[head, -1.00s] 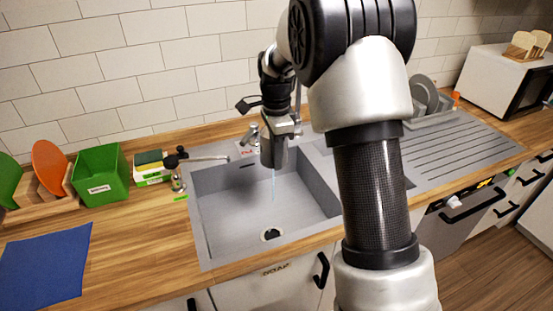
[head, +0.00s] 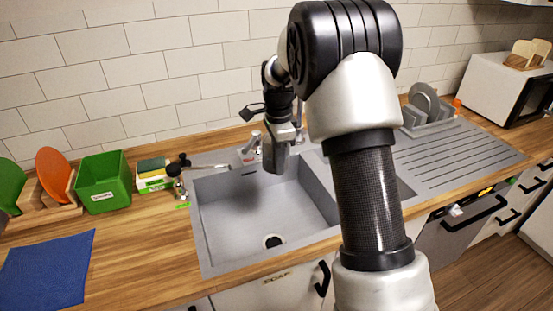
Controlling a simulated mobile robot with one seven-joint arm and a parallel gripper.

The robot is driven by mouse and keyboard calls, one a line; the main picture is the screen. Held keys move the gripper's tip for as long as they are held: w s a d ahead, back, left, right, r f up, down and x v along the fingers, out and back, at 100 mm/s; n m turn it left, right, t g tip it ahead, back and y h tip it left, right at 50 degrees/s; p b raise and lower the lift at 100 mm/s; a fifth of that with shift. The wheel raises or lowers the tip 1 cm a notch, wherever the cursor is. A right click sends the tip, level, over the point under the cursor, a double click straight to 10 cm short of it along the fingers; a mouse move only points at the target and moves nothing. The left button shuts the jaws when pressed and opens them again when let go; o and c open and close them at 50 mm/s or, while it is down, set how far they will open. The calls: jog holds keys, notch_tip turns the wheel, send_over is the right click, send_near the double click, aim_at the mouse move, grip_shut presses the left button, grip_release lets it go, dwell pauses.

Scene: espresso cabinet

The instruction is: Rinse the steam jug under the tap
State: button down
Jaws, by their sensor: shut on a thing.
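The steam jug (head: 276,158) is a grey metal vessel hanging below my gripper (head: 284,130), over the back part of the sink basin (head: 265,212). My gripper is shut on it; the fingers' exact hold is hard to make out. The jug looks roughly upright. The tap (head: 252,144) stands at the sink's back edge, just left of the jug. Its outlet cannot be told clearly, and the jug's inside is hidden. No water stream is visible now.
A green box (head: 103,183), a sponge holder (head: 153,176) and a plate rack (head: 48,190) stand left of the sink. A blue cloth (head: 48,266) lies in front. A grey plate rack (head: 428,108) stands behind the ridged drainboard (head: 455,150). My arm hides the sink's right part.

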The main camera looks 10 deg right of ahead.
jog(key=shift+d, duration=0.15)
jog(key=shift+s+d, duration=0.1)
jog(key=shift+d, duration=0.3)
jog(key=shift+a, duration=0.1)
jog(key=shift+a, duration=0.5)
jog(key=s+a+b, duration=0.1)
jog(key=s+b, duration=0.1)
jog(key=s, duration=0.5)
jog(key=shift+s, duration=0.35)
jog(key=shift+a, duration=0.1)
dwell(1.0)
jog(key=s+r+p, duration=0.2)
jog(key=s+r, duration=0.2)
jog(key=s, duration=0.1)
jog(key=shift+a, duration=0.4)
